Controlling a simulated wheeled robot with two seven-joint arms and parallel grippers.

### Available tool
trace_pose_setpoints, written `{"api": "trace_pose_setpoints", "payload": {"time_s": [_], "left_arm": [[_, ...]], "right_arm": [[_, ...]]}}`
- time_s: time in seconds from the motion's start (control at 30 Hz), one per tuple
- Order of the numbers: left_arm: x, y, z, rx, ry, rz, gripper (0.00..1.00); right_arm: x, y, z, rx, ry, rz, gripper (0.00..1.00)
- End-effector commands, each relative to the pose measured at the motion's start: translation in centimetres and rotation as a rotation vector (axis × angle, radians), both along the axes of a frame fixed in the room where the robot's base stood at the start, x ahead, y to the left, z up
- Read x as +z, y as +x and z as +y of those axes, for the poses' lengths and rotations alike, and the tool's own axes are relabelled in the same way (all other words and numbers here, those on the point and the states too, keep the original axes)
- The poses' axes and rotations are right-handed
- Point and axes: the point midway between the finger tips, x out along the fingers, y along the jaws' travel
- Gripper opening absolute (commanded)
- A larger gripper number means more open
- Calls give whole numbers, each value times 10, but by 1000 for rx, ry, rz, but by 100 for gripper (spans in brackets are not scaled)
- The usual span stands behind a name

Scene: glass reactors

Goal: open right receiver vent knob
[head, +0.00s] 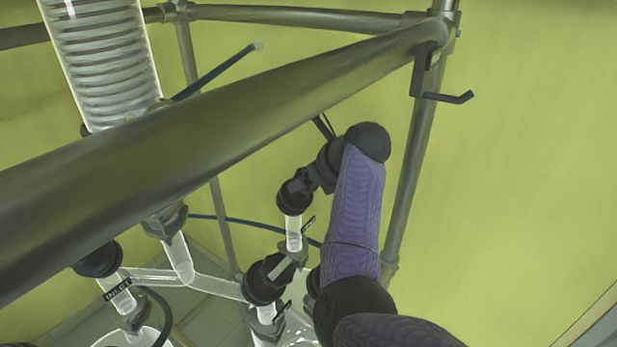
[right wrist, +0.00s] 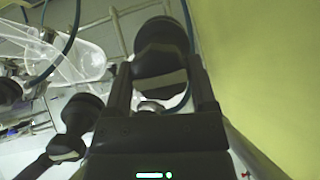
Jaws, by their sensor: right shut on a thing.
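A black knob (head: 295,196) sits on top of a short upright glass tube (head: 293,232) right of centre in the head view. A small tag beside the tube is too small to read. My right gripper (head: 306,183) reaches down to this knob from the upper right. In the right wrist view the knob (right wrist: 160,62) fills the space between the two fingers of my right gripper (right wrist: 162,80), which is shut on it. How far the knob is turned cannot be told. My left gripper is not in view.
A thick metal frame bar (head: 200,140) crosses the head view in front of the glassware. Another black fitting (head: 265,280) sits below the held knob. A coil condenser (head: 100,60) stands at left. Another black knob (right wrist: 82,113) is close to my right gripper's left side. A bare wall is at right.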

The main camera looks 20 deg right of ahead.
Motion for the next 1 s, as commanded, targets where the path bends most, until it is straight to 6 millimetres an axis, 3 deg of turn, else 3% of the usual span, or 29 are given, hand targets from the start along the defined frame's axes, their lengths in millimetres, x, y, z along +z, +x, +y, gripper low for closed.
{"api": "trace_pose_setpoints", "payload": {"time_s": [0.47,1.0], "left_arm": [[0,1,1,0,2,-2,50],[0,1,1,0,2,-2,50]], "right_arm": [[1,0,-1,107,-57,-28,14],[1,1,-1,537,-278,-140,14]]}}
